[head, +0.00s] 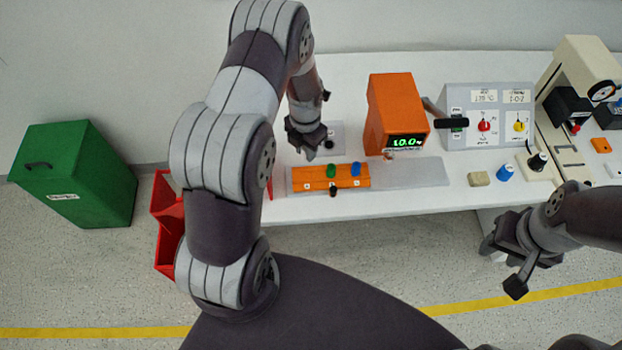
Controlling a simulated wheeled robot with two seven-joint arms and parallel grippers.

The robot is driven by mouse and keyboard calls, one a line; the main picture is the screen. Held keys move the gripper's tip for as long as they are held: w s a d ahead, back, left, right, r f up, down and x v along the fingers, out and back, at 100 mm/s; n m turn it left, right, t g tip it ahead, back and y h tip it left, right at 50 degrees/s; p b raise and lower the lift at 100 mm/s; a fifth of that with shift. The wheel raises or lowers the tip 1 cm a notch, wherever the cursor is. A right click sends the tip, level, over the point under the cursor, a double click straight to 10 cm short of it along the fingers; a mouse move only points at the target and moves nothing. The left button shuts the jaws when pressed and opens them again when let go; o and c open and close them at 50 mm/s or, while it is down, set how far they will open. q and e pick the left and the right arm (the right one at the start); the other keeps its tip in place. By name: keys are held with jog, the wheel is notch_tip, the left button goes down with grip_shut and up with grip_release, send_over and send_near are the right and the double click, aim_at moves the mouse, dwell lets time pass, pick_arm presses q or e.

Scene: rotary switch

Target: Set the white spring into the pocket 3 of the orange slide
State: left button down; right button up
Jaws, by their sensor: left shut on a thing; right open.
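The orange slide (350,182) lies on the white table, left of centre. A green part (331,170) and a blue part (356,169) stand on it, with small white labels along its front. A small dark knob (333,191) shows at its front edge. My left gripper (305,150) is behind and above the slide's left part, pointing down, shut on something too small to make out. I cannot pick out the white spring; the pocket numbers are not readable. My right gripper (502,266) is open and empty, in front of the table's edge at the right.
On the table (400,205) stand an orange box with a display (390,112), a grey panel with red and yellow knobs (487,115) and a beige machine (583,75). A blue cap (505,172) and beige block (479,179) lie near the front. Red bins (166,240) and a green bin (75,178) stand left.

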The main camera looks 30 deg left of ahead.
aim_at(306, 176)
pick_arm(q)
notch_tip(306, 176, down, 9)
jog(key=shift+s+f+p, duration=0.1)
jog(key=shift+f+p, duration=0.1)
jog(key=shift+p, duration=0.85)
jog(key=shift+f, duration=0.3)
jog(key=c, duration=1.1)
grip_release()
jog(key=shift+c, duration=0.2)
jog(key=shift+o, duration=1.1)
